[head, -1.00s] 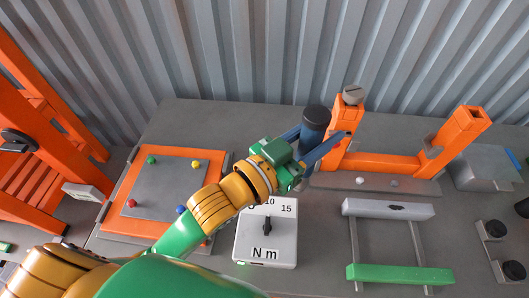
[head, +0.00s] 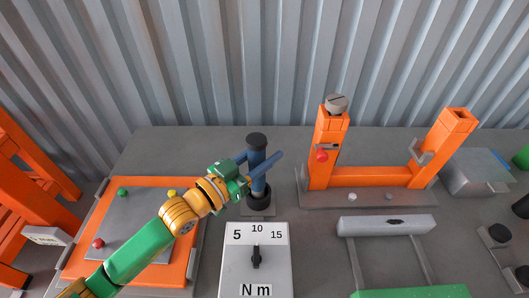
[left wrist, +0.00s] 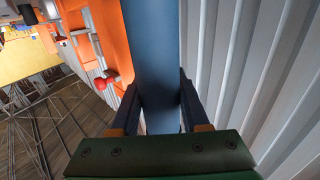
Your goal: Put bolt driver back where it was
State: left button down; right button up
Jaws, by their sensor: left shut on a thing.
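The bolt driver (head: 257,184) is a dark blue upright cylinder with a black top, left of the orange frame on the bench. My left gripper (head: 258,164) is shut around its upper body, one finger on either side. In the left wrist view the blue body of the driver (left wrist: 152,45) runs between the two dark fingers (left wrist: 160,108). Its lower end is at a small grey holder plate (head: 258,208); whether it is fully seated there I cannot tell. My right gripper is not in view.
The orange frame (head: 375,177) with a red ball (head: 321,156) on its left post stands to the right. The grey torque dial box (head: 240,275) is in front of the driver. An orange-rimmed board (head: 185,266) with coloured balls lies left. A corrugated wall (head: 200,60) is behind.

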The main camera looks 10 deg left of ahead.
pick_arm(q)
jog(key=c, duration=0.8)
grip_release()
jog(key=shift+f, duration=0.15)
jog(key=shift+c, duration=0.2)
jog(key=o, duration=0.4)
jog(key=shift+o, duration=0.2)
